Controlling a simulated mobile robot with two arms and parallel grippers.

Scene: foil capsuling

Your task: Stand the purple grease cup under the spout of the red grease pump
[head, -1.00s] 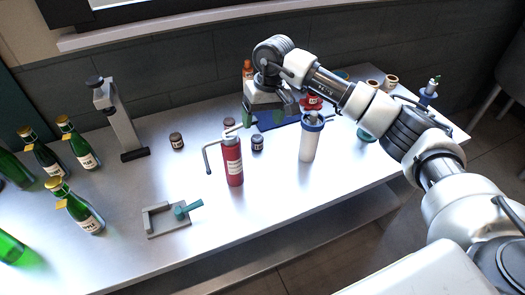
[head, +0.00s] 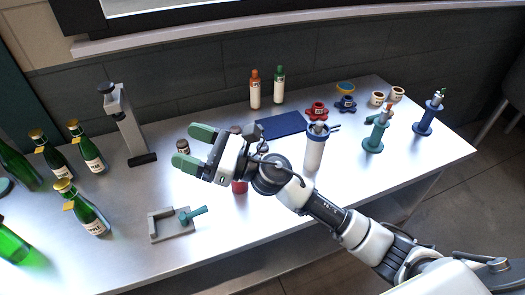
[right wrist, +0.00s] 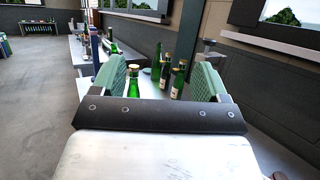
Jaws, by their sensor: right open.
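The red grease pump (head: 240,187) stands on the table, mostly hidden behind my right gripper and wrist; only part of its red body shows in the head view. My right gripper (head: 190,147) is open, fingers pointing left, above the table. A small dark jar (head: 183,148) shows between its fingers in the picture; I see no contact. I cannot clearly make out the purple grease cup; a small dark cup near the pump is largely covered by my wrist. In the right wrist view the open gripper (right wrist: 158,80) has nothing between its fingers. My left gripper is out of view.
Green bottles (head: 88,215) stand at the left, with a grey lever stand (head: 127,125) behind. A grey fixture (head: 165,226) lies in front. A white blue-topped pump (head: 314,150), teal pump (head: 376,130) and blue mat (head: 281,124) are at right. The front middle is clear.

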